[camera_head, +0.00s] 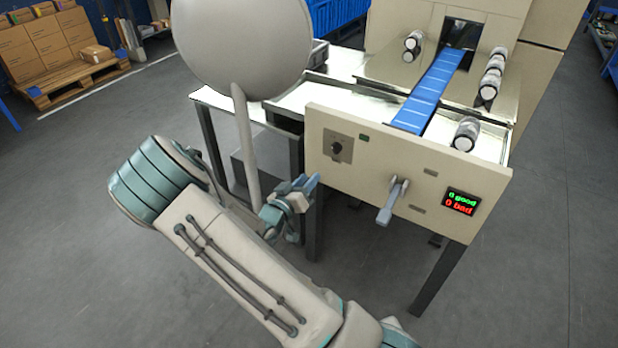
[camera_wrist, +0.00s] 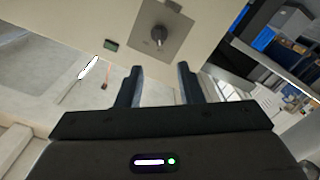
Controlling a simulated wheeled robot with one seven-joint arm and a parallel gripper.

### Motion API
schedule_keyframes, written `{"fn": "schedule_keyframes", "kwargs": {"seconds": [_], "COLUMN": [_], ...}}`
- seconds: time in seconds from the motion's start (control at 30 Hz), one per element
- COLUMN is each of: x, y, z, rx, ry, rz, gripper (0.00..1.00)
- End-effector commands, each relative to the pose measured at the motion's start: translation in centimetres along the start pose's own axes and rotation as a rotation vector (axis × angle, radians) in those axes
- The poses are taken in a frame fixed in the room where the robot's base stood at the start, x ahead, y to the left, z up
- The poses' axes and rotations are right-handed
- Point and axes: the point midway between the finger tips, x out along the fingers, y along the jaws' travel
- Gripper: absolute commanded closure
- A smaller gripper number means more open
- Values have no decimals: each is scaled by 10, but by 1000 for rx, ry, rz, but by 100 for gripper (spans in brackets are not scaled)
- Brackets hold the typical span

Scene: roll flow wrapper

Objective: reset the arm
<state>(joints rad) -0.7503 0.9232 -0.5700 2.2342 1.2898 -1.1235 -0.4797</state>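My gripper (camera_head: 314,184) is left of the machine's front panel and below its knob, apart from the panel in the head view. In the wrist view my gripper (camera_wrist: 160,75) shows two dark fingers standing apart, with nothing between them. Beyond the fingertips is the beige panel (camera_wrist: 100,22) with a dark rotary knob (camera_wrist: 158,34) on a grey plate. The knob (camera_head: 337,149) also shows in the head view, at the left of the front panel (camera_head: 400,160). The arm is bent in front of the machine.
A grey lever (camera_head: 391,203) sticks out of the panel. A display (camera_head: 462,202) reads 0 good, 0 bad. A blue conveyor (camera_head: 428,92) runs into the wrapper, with several rolls (camera_head: 466,134) beside it. Pallet boxes (camera_head: 45,45) stand far left. The floor (camera_head: 60,240) at left is clear.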

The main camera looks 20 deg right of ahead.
Motion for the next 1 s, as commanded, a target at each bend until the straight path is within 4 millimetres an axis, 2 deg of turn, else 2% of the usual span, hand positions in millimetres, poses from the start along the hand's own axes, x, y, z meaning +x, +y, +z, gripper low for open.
{"fn": "schedule_keyframes", "kwargs": {"seconds": [0.37, 0.57, 0.67, 0.8, 1.0], "x": [1, 1, -5, -25, -65], "y": [0, -5, -10, -14, 1], "z": [-1, -9, -20, -42, -86], "rx": [6, 95, 169, 256, 327], "ry": [-9, -160, -286, -444, -620], "rz": [-7, -146, -276, -469, -729], "gripper": [66, 66, 66, 66, 66]}}
